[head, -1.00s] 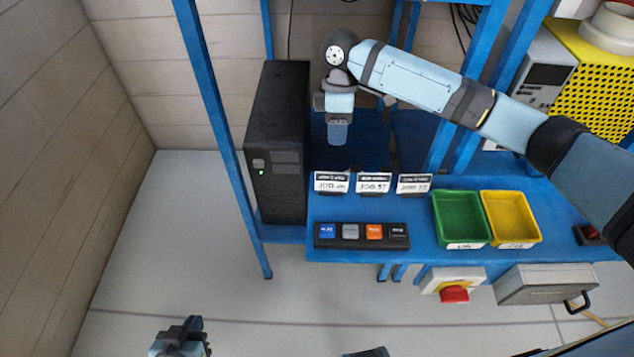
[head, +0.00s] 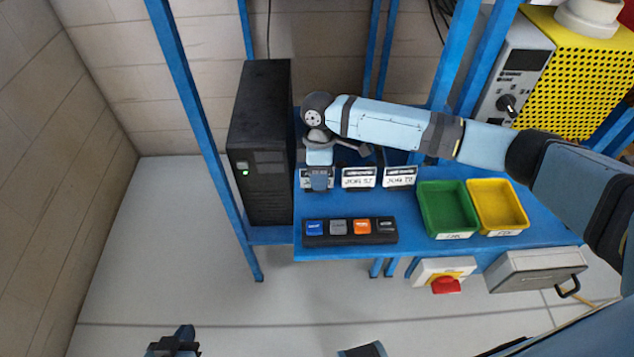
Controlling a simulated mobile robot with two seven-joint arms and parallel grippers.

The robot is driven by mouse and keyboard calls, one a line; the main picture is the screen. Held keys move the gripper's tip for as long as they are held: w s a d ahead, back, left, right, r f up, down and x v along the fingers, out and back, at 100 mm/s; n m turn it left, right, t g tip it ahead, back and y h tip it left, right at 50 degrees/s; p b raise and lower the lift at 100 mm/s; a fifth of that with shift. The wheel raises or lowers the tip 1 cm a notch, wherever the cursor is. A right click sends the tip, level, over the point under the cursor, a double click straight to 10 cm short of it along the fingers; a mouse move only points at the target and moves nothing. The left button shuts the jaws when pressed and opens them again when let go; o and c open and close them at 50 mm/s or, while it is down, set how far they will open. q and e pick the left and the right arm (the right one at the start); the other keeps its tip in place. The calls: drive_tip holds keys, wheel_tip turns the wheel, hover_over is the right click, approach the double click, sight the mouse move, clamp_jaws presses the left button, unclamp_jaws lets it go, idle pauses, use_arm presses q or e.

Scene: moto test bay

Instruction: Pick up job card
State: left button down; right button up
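Three white job cards stand in a row on the blue bench. The left job card (head: 304,184) is mostly hidden behind my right gripper (head: 319,182). The middle job card (head: 358,178) appears to read JOB 57, and the right job card (head: 400,177) appears to read JOB 72. My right arm reaches in from the right, and its gripper points down at the left card. I cannot tell whether its fingers are apart or touch the card. My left gripper (head: 173,343) is at the bottom left edge, far from the cards, and its fingers are unclear.
A black tower unit (head: 262,145) stands left of the cards. A black button panel (head: 350,231) lies in front of them. A green bin (head: 447,207) and a yellow bin (head: 497,206) stand to the right. Blue frame posts (head: 195,120) rise around the bench (head: 415,240).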

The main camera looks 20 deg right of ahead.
drive_tip(key=shift+f, duration=0.15)
drive_tip(key=shift+c, duration=0.4)
clamp_jaws()
